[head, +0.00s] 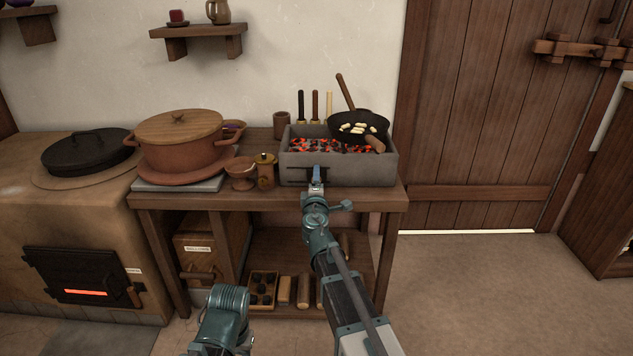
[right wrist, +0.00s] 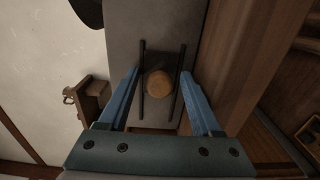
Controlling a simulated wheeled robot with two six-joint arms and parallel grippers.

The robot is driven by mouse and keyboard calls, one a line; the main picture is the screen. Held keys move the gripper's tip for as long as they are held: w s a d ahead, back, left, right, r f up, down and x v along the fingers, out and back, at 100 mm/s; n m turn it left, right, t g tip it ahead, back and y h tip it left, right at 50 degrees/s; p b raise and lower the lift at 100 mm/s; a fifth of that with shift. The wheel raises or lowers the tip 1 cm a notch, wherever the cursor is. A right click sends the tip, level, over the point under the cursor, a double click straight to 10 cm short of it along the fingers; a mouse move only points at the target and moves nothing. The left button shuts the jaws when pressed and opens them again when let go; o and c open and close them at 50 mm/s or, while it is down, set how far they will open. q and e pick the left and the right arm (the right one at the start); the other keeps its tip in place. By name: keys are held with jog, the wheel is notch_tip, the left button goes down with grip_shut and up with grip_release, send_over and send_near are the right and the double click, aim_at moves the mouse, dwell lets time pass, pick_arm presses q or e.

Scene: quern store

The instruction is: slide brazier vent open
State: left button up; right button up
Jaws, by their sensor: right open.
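The brazier (head: 345,170) is a grey open box with glowing coals, standing on the wooden table. My right gripper (head: 317,174) is at its front face, which is partly hidden behind the gripper. In the right wrist view, a round wooden knob (right wrist: 158,84) sits between two dark parallel rails (right wrist: 142,85) on the brazier's grey face (right wrist: 155,25). The blue fingers of my right gripper (right wrist: 160,74) are spread on either side of the knob and rails, not closed on the knob. I cannot tell how far the vent is open. My left gripper is out of view.
A black pan (head: 368,127) rests on the brazier's right side, its handles sticking out. A small jar (head: 265,171), a clay cup (head: 241,172) and a lidded pot (head: 185,145) stand to the left on the table (head: 280,196). The floor at right is clear.

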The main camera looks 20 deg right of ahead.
aim_at(298, 175)
jog(key=shift+c, duration=0.2)
grip_shut()
jog(key=a, duration=0.2)
jog(key=w+a, duration=0.1)
jog(key=a, duration=0.2)
jog(key=shift+w+a, duration=0.2)
jog(key=shift+o, duration=0.2)
grip_release()
jog(key=shift+a, duration=0.1)
